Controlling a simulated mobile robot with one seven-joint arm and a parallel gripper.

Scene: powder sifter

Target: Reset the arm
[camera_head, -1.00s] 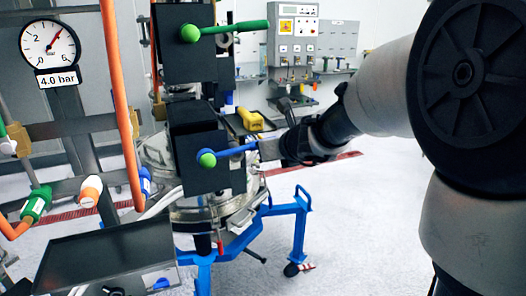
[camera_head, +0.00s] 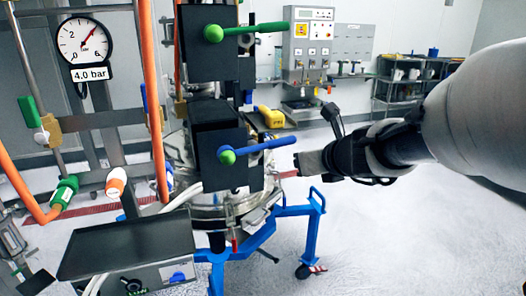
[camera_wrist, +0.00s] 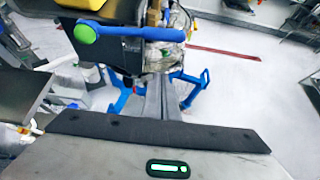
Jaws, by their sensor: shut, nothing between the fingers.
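My gripper (camera_head: 298,163) is shut and empty. It hovers just right of and slightly below the free end of the blue valve lever (camera_head: 262,148), apart from it. The lever has a green knob at its left end and lies across the front of the lower black box. In the wrist view, the closed fingers of my gripper (camera_wrist: 163,105) point away from the camera, and the blue lever (camera_wrist: 135,32) lies ahead at the upper left.
The sifter's blue wheeled frame (camera_head: 318,235) stands below. A green lever (camera_head: 255,28) is on the upper black box (camera_head: 205,60). A pressure gauge (camera_head: 84,42) reads about 4 bar. A grey tray (camera_head: 125,245) is at lower left. Open floor (camera_head: 400,220) lies right.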

